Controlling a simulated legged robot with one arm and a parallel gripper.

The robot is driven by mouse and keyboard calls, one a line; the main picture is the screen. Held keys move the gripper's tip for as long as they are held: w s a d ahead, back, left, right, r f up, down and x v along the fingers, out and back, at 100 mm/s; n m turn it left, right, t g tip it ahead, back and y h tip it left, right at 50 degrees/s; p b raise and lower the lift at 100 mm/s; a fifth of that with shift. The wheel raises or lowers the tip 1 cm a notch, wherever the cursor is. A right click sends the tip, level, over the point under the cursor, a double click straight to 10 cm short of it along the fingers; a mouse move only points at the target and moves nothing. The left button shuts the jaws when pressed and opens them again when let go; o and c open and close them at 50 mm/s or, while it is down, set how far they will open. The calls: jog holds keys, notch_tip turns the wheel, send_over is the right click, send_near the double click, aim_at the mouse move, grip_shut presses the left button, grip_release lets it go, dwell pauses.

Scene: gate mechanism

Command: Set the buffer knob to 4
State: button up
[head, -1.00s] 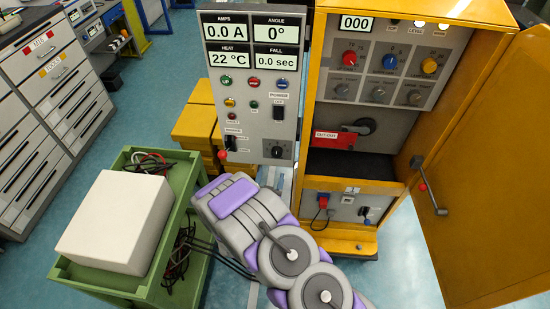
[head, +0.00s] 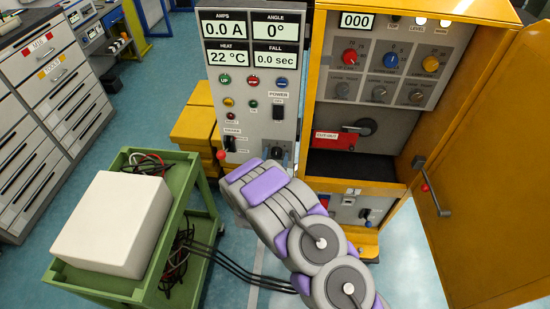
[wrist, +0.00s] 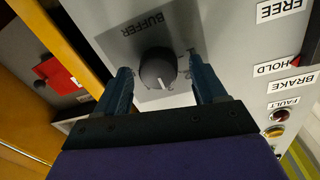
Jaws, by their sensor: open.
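The buffer knob (wrist: 158,68) is a round black knob with a pale pointer line, under the upside-down label BUFFER (wrist: 142,26) on the grey panel in the wrist view. Its scale marks are too small to read. My gripper (wrist: 160,64) is open, with one blue finger on each side of the knob and a visible gap on both sides. The fingers do not appear to grip it. In the head view the knob (head: 276,151) is low on the panel, partly hidden by my arm.
The panel's screens (head: 253,41) read 0.0 A, 0°, 22 °C and 0.0 sec. The BRAKE and HOLD switch (wrist: 295,61) is beside the knob. A yellow cabinet (head: 310,90) with an open door stands right. A green cart (head: 190,180) with a white box stands left.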

jog(key=c, duration=1)
jog(key=shift+c, duration=0.2)
jog(key=shift+m+p, duration=0.3)
jog(key=shift+p, duration=0.05)
jog(key=m+p, duration=0.2)
jog(key=m, duration=0.1)
jog(key=shift+s, duration=0.1)
jog(key=m, duration=0.4)
jog(key=shift+d+f+m+g, duration=0.1)
jog(key=shift+d+m+g, duration=0.05)
jog(key=shift+m+g, duration=0.2)
jog(key=shift+m, duration=0.25)
jog(key=o, duration=1)
